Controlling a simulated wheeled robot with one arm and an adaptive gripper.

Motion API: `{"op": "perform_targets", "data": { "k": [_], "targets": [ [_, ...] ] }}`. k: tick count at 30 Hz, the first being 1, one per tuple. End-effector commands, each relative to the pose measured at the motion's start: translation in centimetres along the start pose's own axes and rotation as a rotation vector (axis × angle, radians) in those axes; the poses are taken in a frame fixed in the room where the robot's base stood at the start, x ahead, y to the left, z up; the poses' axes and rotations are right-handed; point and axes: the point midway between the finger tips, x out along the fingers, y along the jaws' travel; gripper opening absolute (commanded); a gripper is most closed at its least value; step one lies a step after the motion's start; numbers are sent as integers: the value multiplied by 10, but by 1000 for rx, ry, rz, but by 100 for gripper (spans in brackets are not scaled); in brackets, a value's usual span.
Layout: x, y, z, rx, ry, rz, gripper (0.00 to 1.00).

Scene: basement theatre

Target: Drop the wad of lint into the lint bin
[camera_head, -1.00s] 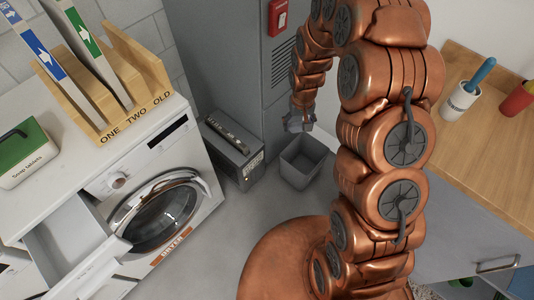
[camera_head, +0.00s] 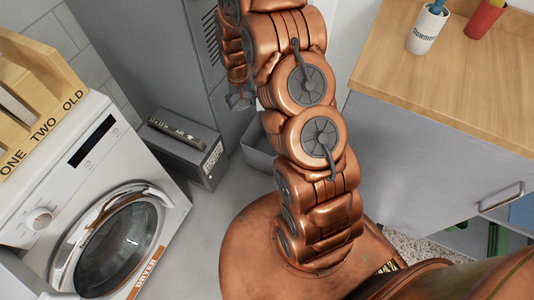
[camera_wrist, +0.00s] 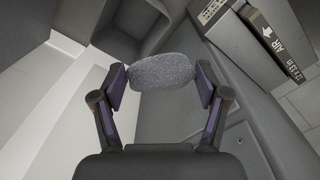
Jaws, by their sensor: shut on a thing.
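A grey fuzzy wad of lint (camera_wrist: 162,72) is held between the two fingertips of my gripper (camera_wrist: 160,86) in the wrist view. In the head view my gripper (camera_head: 241,101) is small, and the lint cannot be made out there. An open grey bin (camera_head: 257,148) stands on the floor, partly hidden by my arm in the head view. In the wrist view the bin (camera_wrist: 130,22) lies beyond the lint, up and to the left. The lint is apart from the bin's opening in that view. I see no label on the bin.
A dryer (camera_head: 100,215) stands at the left with a wooden rack (camera_head: 38,100) on top. A grey box (camera_head: 185,145) sits on the floor beside the bin. A grey cabinet (camera_head: 165,50) rises behind. A wood-topped counter (camera_head: 430,85) with two cups is at the right.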

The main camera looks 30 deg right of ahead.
Motion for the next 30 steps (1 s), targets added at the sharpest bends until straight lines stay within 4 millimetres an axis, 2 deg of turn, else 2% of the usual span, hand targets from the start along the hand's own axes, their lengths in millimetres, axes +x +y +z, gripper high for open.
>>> {"op": "perform_targets", "data": {
  "k": [1,12,18,23,30],
  "targets": [
    [26,9,-6,31,1,0,60],
    [126,72,-39,246,3,-3,60],
    [168,101,-50,344,2,-7,60],
    [187,115,-54,388,0,-8,60],
    [194,121,-56,407,1,-9,60]
  ]
}}
